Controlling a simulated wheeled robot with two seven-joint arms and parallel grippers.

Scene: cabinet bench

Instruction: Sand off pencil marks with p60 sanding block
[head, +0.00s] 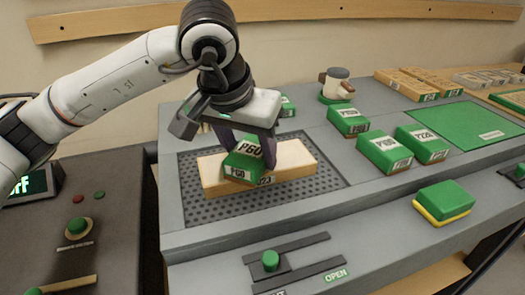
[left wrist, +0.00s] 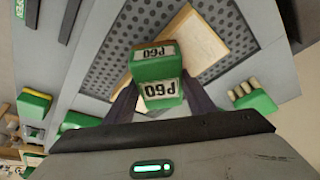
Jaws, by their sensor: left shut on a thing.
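My left gripper (head: 246,147) is shut on the green P60 sanding block (head: 243,163), with one finger on each side of it. The block also shows between the fingers in the left wrist view (left wrist: 157,70), with two P60 labels. It is over the middle of a pale wooden board (head: 293,160), which lies on a dark perforated panel (head: 325,181). I cannot tell whether the block touches the board. The board also shows in the left wrist view (left wrist: 203,38). No pencil marks can be made out; the block and gripper hide part of the board. My right gripper is not in view.
Other labelled green blocks (head: 385,151) (head: 422,143) (head: 348,120) stand to the right. A green and yellow sponge (head: 444,202) lies nearer the front. A slider with a green knob (head: 270,260) is at the front. A mug-like object (head: 336,85) stands behind.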

